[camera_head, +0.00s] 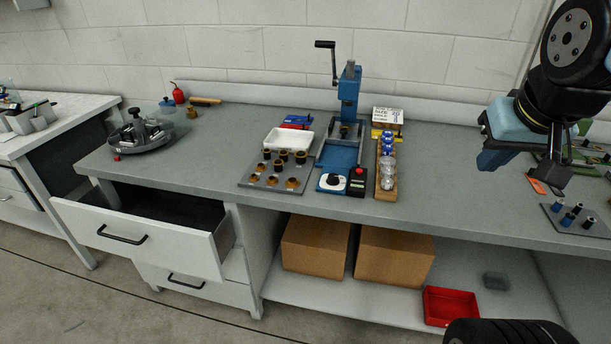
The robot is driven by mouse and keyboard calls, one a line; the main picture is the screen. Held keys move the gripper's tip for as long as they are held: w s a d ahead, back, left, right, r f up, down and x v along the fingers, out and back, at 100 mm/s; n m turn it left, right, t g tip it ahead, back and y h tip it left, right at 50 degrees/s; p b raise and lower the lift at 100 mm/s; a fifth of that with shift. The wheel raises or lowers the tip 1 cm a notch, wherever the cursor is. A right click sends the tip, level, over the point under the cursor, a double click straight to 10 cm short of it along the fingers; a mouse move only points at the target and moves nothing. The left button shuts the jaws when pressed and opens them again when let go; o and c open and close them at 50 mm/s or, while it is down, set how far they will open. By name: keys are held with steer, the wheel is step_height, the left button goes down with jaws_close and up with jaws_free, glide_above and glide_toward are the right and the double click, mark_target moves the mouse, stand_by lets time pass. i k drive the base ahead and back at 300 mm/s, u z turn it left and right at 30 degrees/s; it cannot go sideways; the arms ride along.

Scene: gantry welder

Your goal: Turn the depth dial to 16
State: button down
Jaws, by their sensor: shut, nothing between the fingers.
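The dial, a black knob on a white round face (333,182), sits on a blue base at the front of the workbench. It is in front of the blue machine with a crank (348,95). The dial's numbers and pointer are too small to read. My gripper (555,188) is at the right of the view, above the right part of the bench. Its dark fingers point down, are shut and hold nothing. It is far to the right of the dial and does not touch it.
Beside the dial are a black box with a red button (358,180), a wooden rack of jars (386,188) and a plate of copper-coloured parts (268,181). A white tray (289,138) lies behind. A drawer (150,233) stands open at left. Bench space right of the rack is clear.

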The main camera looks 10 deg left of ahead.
mark_target(332, 178)
steer(key=z, duration=1.4)
steer(key=i, duration=0.1)
steer(key=u, duration=3.15)
steer(key=k, duration=0.9)
steer(key=z, duration=0.85)
steer(key=i, duration=1)
steer(key=u, duration=0.05)
